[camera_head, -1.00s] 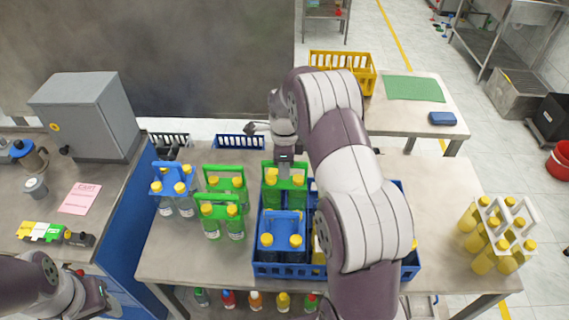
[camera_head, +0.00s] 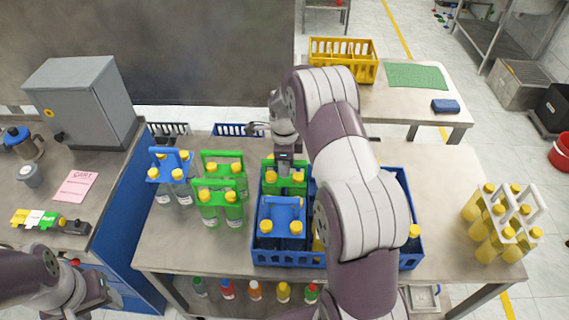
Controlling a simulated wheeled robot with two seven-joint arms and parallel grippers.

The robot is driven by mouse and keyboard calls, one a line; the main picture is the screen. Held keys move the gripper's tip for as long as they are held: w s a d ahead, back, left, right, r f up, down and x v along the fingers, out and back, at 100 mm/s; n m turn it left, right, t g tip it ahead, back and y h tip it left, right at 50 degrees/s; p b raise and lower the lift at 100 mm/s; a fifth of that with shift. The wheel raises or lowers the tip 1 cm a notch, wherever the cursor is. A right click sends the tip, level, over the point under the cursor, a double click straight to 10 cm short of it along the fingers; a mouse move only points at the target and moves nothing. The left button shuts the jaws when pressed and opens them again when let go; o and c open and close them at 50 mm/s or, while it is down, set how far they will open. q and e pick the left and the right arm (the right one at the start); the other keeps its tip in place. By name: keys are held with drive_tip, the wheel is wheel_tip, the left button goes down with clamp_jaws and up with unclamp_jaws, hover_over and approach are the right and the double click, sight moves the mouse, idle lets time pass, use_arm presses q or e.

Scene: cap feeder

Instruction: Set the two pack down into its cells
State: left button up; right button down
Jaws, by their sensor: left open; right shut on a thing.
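The green two-pack (camera_head: 284,187), a green carrier with yellow-capped bottles, is upright at the back left of the blue crate (camera_head: 288,260). My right gripper (camera_head: 284,160) is shut on its top handle from above. The pack's lower part is hidden behind a blue-handled two-pack (camera_head: 283,222) that stands in the crate's front left cells, so I cannot tell how deep it sits. My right arm covers much of the crate's middle and right; a yellow cap (camera_head: 414,231) shows at the right. My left gripper (camera_head: 100,290) is open and empty at the lower left, away from the crate.
Left of the crate stand two green two-packs (camera_head: 217,205) and a blue-handled pack (camera_head: 171,172). A white carrier of yellow bottles (camera_head: 501,225) stands at the table's right. A grey box (camera_head: 84,100) stands on the left counter. A yellow crate (camera_head: 343,60) sits on the back table.

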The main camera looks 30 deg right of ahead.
drive_tip(key=shift+f+b, duration=0.3)
drive_tip(key=shift+f, duration=0.15)
drive_tip(key=c, duration=0.9)
unclamp_jaws()
drive_tip(key=shift+r, duration=0.2)
wheel_tip(320, 180, up, 6)
drive_tip(key=shift+r+b, duration=0.25)
drive_tip(key=shift+b, duration=0.2)
wheel_tip(320, 180, up, 5)
drive_tip(key=p, duration=0.3)
drive_tip(key=shift+f, duration=0.1)
drive_tip(key=shift+r+p, duration=0.45)
drive_tip(key=shift+p, duration=0.1)
